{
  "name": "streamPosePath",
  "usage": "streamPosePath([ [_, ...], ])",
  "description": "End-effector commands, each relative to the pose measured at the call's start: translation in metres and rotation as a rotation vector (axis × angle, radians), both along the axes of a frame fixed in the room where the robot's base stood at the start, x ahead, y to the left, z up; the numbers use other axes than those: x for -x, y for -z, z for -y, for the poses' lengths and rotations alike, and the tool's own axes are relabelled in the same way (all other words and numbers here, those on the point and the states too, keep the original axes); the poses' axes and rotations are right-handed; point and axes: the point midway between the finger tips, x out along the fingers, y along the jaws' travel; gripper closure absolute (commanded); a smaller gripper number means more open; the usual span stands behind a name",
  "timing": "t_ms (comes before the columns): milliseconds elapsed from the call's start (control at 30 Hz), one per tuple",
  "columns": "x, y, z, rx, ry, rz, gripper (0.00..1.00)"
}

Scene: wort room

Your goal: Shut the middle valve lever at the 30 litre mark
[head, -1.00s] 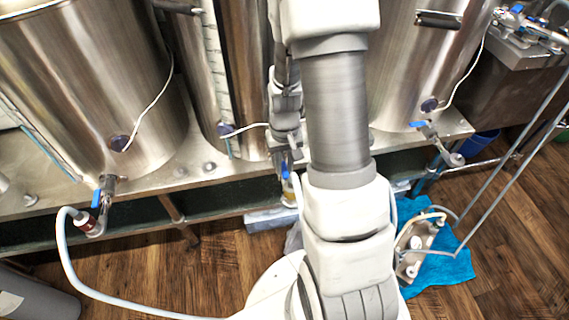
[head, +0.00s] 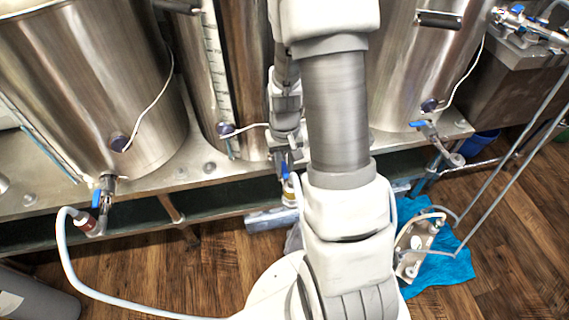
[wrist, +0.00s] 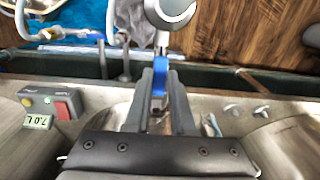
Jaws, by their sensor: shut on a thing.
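My gripper (head: 287,157) is at the front foot of the middle steel kettle (head: 244,84). In the wrist view my gripper (wrist: 160,88) has its two dark fingers closed on the blue middle valve lever (wrist: 159,80). In the head view the blue lever (head: 285,172) shows just below the fingers, partly hidden by my arm. The upright sight gauge (head: 214,62) with its scale stands on the kettle's front; I cannot read its level. A small box (wrist: 50,108) with a digital display, a red button and a green one shows left in the wrist view; its digits are upside down and unclear.
A left kettle (head: 84,84) and a right kettle (head: 402,66) flank the middle one, each with a blue-handled valve. A white hose (head: 72,262) curves from the left valve. A pump (head: 412,245) lies on a blue cloth (head: 447,270).

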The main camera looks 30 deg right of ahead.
Motion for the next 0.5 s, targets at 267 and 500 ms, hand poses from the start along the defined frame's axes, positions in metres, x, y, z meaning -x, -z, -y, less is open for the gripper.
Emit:
streamPosePath([
  [267, -0.0006, -0.0007, -0.0007, 0.000, 0.008, 0.001, 1.00],
  [500, -0.0024, -0.0016, -0.0065, 0.000, 0.086, 0.000, 1.00],
])
